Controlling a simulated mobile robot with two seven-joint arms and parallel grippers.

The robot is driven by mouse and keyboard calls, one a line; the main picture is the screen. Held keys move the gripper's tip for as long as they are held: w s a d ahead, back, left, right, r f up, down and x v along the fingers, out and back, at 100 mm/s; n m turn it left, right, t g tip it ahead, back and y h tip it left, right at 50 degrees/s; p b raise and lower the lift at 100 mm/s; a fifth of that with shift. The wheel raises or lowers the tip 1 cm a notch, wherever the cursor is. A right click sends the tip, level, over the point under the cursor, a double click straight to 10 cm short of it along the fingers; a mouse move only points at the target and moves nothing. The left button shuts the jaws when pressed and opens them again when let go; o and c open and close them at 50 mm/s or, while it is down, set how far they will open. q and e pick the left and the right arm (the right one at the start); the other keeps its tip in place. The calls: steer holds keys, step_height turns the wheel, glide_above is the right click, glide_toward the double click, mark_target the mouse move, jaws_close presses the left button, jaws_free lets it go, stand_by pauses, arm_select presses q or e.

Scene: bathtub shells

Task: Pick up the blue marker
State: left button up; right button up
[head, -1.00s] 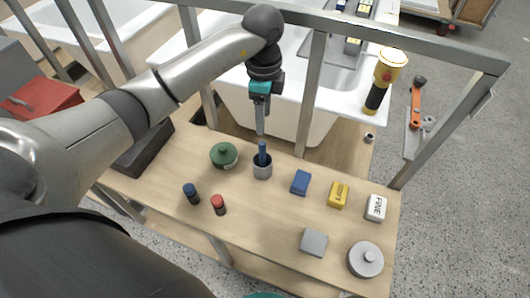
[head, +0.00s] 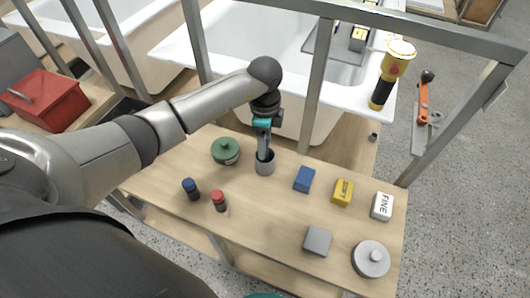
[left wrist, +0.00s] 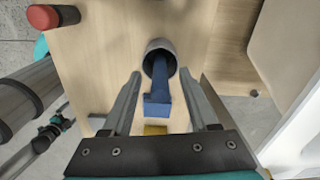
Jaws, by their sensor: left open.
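The blue marker (left wrist: 160,76) stands in a grey cup (head: 265,168) on the wooden table. The cup also shows in the left wrist view (left wrist: 158,46). My left gripper (head: 265,157) points down over the cup. Its fingers are apart, with the marker between them in the left wrist view (left wrist: 160,77); I see no clear contact. In the head view the fingers hide most of the marker.
Around the cup are a green lidded pot (head: 226,151), blue-capped (head: 191,189) and red-capped (head: 219,201) cylinders, and blue (head: 304,179), yellow (head: 343,192), white (head: 382,207) and grey (head: 317,241) blocks. A round grey lidded thing (head: 370,259) sits near the right corner. Metal posts stand behind.

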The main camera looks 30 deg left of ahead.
arm_select(q)
steer(key=shift+c, duration=0.3)
jaws_close()
steer(key=shift+r, duration=0.1)
